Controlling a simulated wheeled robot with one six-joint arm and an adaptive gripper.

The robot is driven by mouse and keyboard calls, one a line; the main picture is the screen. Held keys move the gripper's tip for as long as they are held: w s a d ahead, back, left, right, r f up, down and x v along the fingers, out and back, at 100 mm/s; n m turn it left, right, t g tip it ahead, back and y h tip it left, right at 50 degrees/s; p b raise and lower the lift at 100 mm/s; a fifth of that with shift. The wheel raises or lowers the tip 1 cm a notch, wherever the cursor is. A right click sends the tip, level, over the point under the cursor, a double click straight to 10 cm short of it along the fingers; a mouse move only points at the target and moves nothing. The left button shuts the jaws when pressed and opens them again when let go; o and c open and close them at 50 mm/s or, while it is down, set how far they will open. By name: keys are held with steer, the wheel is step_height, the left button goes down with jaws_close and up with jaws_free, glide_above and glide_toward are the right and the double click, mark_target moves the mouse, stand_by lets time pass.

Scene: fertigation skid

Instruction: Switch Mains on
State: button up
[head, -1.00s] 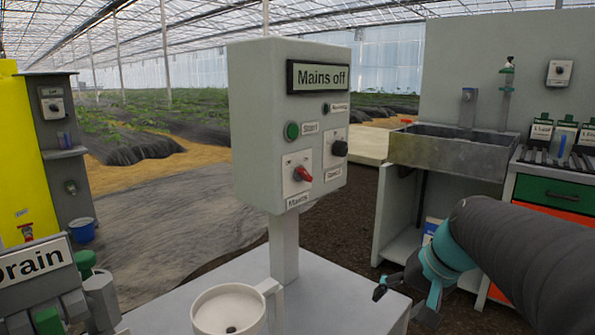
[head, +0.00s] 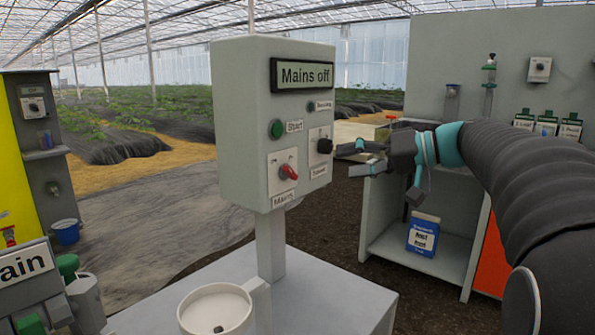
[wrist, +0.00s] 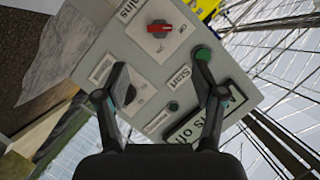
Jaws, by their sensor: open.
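The grey control box (head: 237,130) stands on a post in the middle of the head view. Its display (head: 303,75) reads "Mains off". The red Mains switch (head: 288,172) is at the lower left of its front face, above the "Mains" label; it also shows in the wrist view (wrist: 159,29). My gripper (head: 362,157) is open and empty, to the right of the box and apart from the switch. In the wrist view my gripper (wrist: 162,85) faces the panel, with the red switch beyond the fingers, near the top of the picture.
A green Start button (head: 276,131) and a black Speed knob (head: 325,146) share the panel. A white cup-like vessel (head: 216,310) stands below the box. A cabinet (head: 440,215) with a bag (head: 423,235) is at right.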

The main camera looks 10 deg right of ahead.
mark_target(293, 171)
steer(key=x, duration=1.2)
steer(key=shift+p, duration=0.45)
steer(key=shift+a+f, duration=0.1)
steer(key=shift+a, duration=0.05)
steer(key=c, duration=1.1)
steer(key=shift+c, duration=0.2)
